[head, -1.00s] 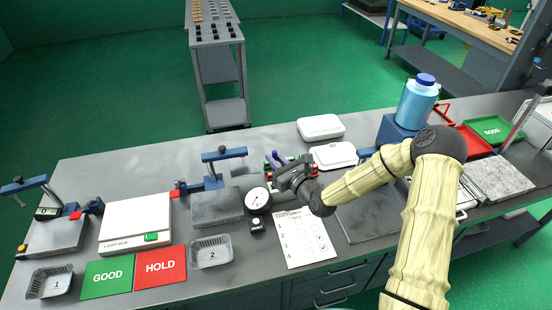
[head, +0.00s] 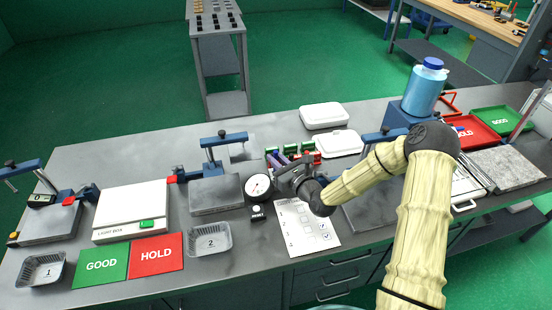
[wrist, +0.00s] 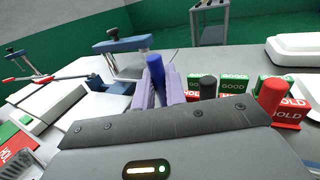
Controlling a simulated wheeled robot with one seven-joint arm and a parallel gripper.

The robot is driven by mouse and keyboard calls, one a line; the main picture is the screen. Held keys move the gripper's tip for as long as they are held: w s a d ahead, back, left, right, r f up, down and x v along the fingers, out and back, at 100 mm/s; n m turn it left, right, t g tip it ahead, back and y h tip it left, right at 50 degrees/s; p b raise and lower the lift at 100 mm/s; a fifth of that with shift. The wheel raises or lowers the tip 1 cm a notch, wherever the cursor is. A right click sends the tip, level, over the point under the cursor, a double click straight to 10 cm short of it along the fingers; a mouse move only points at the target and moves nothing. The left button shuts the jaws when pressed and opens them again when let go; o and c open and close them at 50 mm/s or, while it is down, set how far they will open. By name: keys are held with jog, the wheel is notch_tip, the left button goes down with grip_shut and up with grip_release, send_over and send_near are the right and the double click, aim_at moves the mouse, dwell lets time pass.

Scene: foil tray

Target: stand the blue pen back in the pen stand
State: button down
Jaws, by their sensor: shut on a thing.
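The blue pen (wrist: 156,66) stands roughly upright between my gripper's two purple fingers in the wrist view, its blue end above the fingertips. My gripper (wrist: 158,88) is shut on it. In the head view my gripper (head: 287,161) is over the middle of the bench, beyond the dial gauge, and the pen is hard to make out. A black pen (wrist: 208,87) and a red pen (wrist: 272,94) stand upright to the right of my fingers in the wrist view. My gripper's body hides their lower parts, and I cannot make out the pen stand.
Green GOOD blocks (wrist: 233,84) and red HOLD blocks (wrist: 291,110) sit close behind the pens. The dial gauge (head: 258,186) and a checklist sheet (head: 305,225) lie nearby. White lidded boxes (head: 324,116) stand behind. The grey plate (head: 216,194) is to the left.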

aim_at(276, 153)
jog(key=shift+f, duration=0.6)
jog(key=shift+f+b, duration=0.5)
dwell(0.4)
jog(key=c, duration=1.4)
grip_release()
jog(key=shift+o, duration=0.2)
jog(key=shift+r, duration=0.15)
jog(key=shift+r+p, duration=2.4)
jog(key=shift+r, duration=0.55)
jog(key=shift+f, duration=0.15)
